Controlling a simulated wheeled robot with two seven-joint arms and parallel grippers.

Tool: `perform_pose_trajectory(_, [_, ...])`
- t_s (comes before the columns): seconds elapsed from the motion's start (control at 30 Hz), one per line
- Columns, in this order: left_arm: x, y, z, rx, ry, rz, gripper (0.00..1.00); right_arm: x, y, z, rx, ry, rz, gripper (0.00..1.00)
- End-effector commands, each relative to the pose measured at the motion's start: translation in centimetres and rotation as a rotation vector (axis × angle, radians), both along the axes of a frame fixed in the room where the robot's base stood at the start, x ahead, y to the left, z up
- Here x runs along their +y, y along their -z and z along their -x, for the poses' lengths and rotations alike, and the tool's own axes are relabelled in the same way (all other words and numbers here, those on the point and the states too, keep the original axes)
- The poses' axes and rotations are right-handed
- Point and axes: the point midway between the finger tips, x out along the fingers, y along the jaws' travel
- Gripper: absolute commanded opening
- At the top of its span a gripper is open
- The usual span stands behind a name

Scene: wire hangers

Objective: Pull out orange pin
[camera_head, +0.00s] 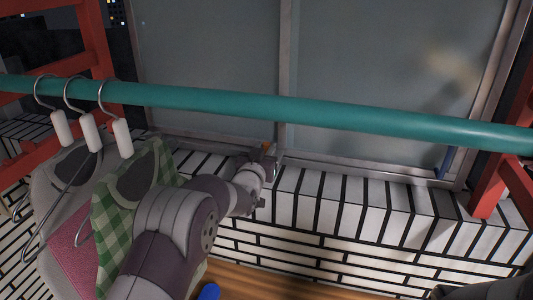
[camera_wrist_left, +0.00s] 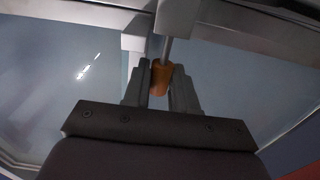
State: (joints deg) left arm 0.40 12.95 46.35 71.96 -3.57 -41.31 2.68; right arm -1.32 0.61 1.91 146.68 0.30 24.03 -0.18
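The orange pin (camera_wrist_left: 161,77) is a short orange-brown piece at the lower end of a grey metal rod on the window frame. In the head view only a small bit of the orange pin (camera_head: 267,147) shows, at the foot of the window's middle post. My left gripper (camera_head: 264,162) reaches up to it from below. In the left wrist view the fingers of my left gripper (camera_wrist_left: 160,82) lie close on both sides of the pin, with a narrow gap between them. My right gripper is out of view.
A teal rail (camera_head: 330,112) crosses in front of the window (camera_head: 380,60). Hangers with a green checked cloth (camera_head: 115,225) hang from it at left, beside my left arm. A blue piece (camera_head: 446,162) sits at the window's lower right. A white tiled ledge (camera_head: 345,205) runs below.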

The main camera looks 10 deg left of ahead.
Motion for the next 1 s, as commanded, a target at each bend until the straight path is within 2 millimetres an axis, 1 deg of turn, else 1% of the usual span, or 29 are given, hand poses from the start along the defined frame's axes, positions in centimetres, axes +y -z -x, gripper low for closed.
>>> perform_pose_trajectory(0.03, [0.0,0.0,0.0,0.000,0.000,0.000,0.09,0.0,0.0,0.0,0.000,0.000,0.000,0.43])
perform_pose_trajectory(0.07, [0.0,0.0,0.0,0.000,0.000,0.000,0.00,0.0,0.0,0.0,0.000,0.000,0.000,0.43])
perform_pose_trajectory(0.23, [0.0,-0.1,0.0,-0.001,0.000,0.000,0.00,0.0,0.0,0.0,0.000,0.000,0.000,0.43])
perform_pose_trajectory(0.37, [0.0,-0.5,0.0,-0.001,0.000,0.000,0.00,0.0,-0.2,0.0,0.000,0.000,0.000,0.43])
perform_pose_trajectory(1.0, [0.0,-4.0,0.0,-0.001,0.000,0.000,0.00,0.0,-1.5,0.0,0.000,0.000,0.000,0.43])
